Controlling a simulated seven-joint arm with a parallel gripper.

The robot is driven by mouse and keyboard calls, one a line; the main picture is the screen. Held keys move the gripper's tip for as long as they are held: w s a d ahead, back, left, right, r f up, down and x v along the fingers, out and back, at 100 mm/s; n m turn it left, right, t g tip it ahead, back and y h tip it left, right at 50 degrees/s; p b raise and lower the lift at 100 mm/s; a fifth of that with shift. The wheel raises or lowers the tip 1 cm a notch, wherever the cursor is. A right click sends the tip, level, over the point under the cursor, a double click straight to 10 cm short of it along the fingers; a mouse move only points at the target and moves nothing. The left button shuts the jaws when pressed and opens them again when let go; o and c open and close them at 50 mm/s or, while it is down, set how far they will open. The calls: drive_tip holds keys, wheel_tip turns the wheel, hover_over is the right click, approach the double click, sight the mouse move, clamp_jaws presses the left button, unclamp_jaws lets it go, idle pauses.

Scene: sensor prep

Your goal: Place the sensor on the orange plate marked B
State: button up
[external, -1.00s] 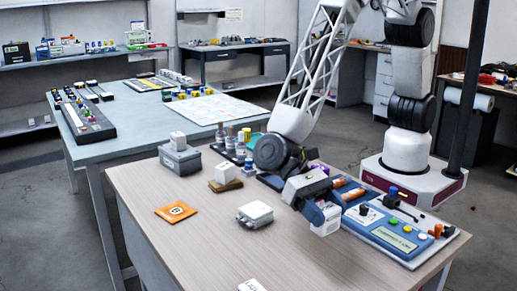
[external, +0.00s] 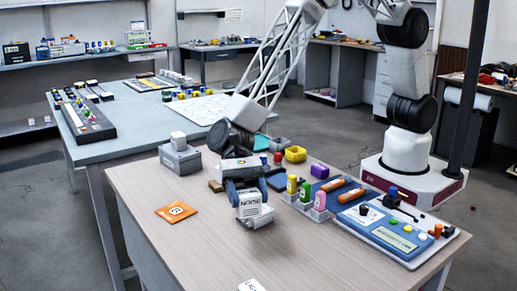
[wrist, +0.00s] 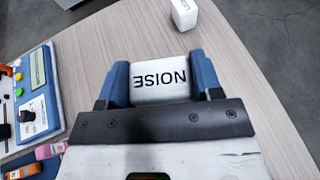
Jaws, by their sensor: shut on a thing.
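My gripper (external: 250,197) is shut on a white box labelled NOISE (external: 249,206), which appears to be the sensor. In the wrist view the NOISE box (wrist: 160,84) sits between the two blue fingers. My gripper holds it in the middle of the table, to the right of the orange plate. The plate is not seen in the wrist view.
A white-grey box (external: 265,217) is partly hidden by the held box. A grey box with a white block (external: 181,160) stands behind the plate. A blue control panel (external: 395,240) and colored bottles (external: 305,190) are at the right. A white labelled box (external: 252,285) is at the front edge.

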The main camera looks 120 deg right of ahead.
drive_tip(key=w+d+m+t+h, duration=0.1)
drive_tip(key=w+d+m+t, duration=0.3)
drive_tip(key=d, duration=0.8)
drive_tip(key=m+t+h, duration=0.1)
drive_tip(key=h, duration=0.1)
hover_over(176, 211)
drive_tip(key=shift+d+r, duration=0.1)
drive_tip(key=shift+r, duration=0.25)
drive_tip(key=shift+f, duration=3.15)
drive_tip(key=shift+f, duration=1.85)
drive_tip(key=shift+f, duration=0.2)
drive_tip(key=o, duration=0.9)
